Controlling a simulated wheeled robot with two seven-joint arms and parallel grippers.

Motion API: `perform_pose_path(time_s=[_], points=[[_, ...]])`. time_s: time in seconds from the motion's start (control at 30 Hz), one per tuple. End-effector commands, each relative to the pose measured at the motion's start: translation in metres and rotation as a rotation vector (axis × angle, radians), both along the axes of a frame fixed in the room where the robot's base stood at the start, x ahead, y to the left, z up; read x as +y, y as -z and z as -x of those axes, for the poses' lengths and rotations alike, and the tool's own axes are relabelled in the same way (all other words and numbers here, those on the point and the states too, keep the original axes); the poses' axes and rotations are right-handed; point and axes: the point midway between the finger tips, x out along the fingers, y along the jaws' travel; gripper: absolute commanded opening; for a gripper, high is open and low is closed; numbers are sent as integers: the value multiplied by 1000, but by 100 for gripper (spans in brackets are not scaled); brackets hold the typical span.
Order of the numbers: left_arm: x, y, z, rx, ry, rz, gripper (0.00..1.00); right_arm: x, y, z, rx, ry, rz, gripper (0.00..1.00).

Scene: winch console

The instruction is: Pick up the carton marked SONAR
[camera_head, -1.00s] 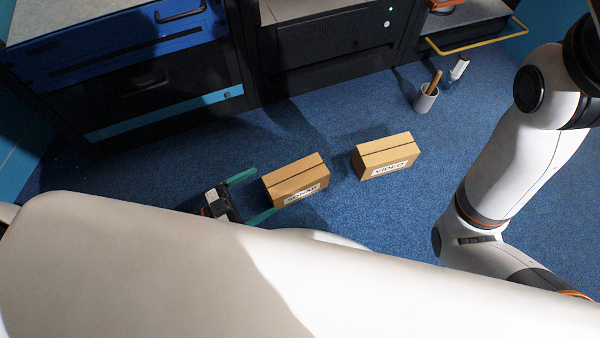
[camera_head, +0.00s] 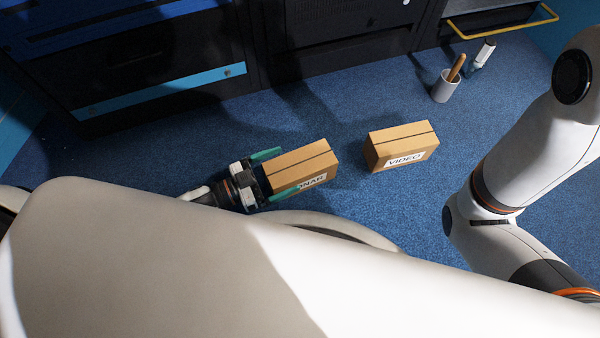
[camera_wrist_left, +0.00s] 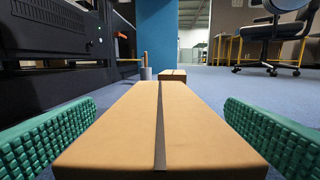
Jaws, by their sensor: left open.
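The carton marked SONAR (camera_head: 302,163) is a brown box with a dark tape strip along its top, lying on the blue carpet. Its label is partly covered by a green finger of my left gripper (camera_head: 274,174). That gripper is open, with one finger on each side of the carton's left end. In the left wrist view the carton (camera_wrist_left: 160,125) fills the middle, between the two ridged green fingers, with gaps at both sides. The carton marked VIDEO (camera_head: 402,146) stands to its right, and shows behind it in the left wrist view (camera_wrist_left: 172,75). My right gripper is not visible.
A grey cup (camera_head: 445,88) with a brown stick stands beyond the VIDEO carton, with a small white item (camera_head: 484,54) near it. Dark cabinets (camera_head: 165,75) line the back. An office chair (camera_wrist_left: 280,35) is farther off. Carpet between the cartons is clear.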

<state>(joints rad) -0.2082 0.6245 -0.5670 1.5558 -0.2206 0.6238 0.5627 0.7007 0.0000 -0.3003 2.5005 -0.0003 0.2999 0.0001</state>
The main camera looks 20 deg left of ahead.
Motion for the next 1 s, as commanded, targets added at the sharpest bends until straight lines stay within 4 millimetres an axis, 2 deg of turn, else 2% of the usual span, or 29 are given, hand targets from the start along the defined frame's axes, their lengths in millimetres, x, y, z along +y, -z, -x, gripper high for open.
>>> perform_pose_path(time_s=[0.03,0.1,0.43,0.7,0.77,1.0], points=[[-6,5,-5,-3,2,2,94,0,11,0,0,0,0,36],[-12,4,-10,-2,1,2,94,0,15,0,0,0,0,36],[-17,0,-14,1,0,1,94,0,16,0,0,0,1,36],[-17,0,-14,1,0,1,49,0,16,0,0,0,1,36],[-17,0,-14,1,0,1,41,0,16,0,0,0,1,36],[-17,-1,-14,0,0,1,41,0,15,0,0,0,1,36]])
